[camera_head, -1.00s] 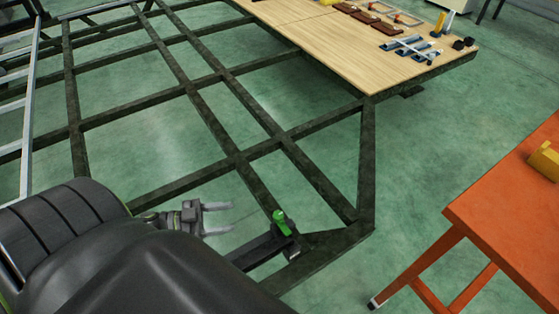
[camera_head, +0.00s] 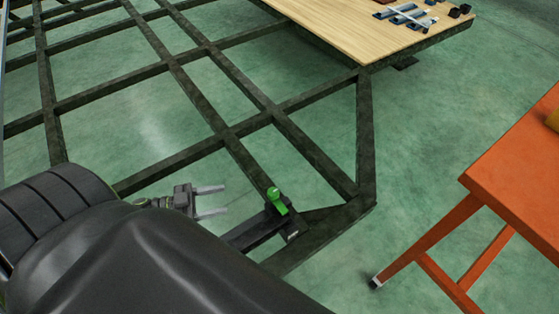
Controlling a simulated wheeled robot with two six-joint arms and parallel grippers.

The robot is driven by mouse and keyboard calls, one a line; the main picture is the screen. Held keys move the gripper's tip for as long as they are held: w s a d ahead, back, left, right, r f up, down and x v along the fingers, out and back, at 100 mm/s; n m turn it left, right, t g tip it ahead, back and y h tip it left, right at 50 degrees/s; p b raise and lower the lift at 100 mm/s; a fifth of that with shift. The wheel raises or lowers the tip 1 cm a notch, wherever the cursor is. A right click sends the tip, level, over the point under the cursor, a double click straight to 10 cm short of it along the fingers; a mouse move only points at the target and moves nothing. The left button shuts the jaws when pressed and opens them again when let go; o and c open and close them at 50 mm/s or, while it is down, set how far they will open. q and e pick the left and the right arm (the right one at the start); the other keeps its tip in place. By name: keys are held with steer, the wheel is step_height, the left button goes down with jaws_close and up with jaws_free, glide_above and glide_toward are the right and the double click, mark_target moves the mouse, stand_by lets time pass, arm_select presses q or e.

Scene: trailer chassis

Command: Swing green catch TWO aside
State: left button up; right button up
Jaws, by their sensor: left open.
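A green catch (camera_head: 277,199) stands on a dark bar (camera_head: 254,228) near the front corner of the trailer frame. No number can be read on it. My left gripper (camera_head: 212,201) is open and empty, to the left of the green catch. Its two fingers point right toward the catch, with a gap between the fingertips and it. My large dark arm link hides the lower left of the view and part of the frame. My right gripper is not in view.
The dark trailer frame (camera_head: 240,128) is an open grid with green floor showing through. A wooden deck (camera_head: 345,32) with several small parts lies at the top. An orange table (camera_head: 520,165) stands at the right. Floor between frame and table is clear.

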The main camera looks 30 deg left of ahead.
mark_target(278, 201)
arm_select(q)
steer(key=x, duration=1.1)
steer(key=f+x, duration=0.1)
steer(key=x, duration=0.5)
steer(key=shift+w+d+f+b, duration=0.15)
steer(key=shift+w+b, duration=0.05)
steer(key=shift+b, duration=0.1)
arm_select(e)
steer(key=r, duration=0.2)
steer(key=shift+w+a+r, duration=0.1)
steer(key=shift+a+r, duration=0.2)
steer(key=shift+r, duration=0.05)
arm_select(q)
steer(key=c, duration=1)
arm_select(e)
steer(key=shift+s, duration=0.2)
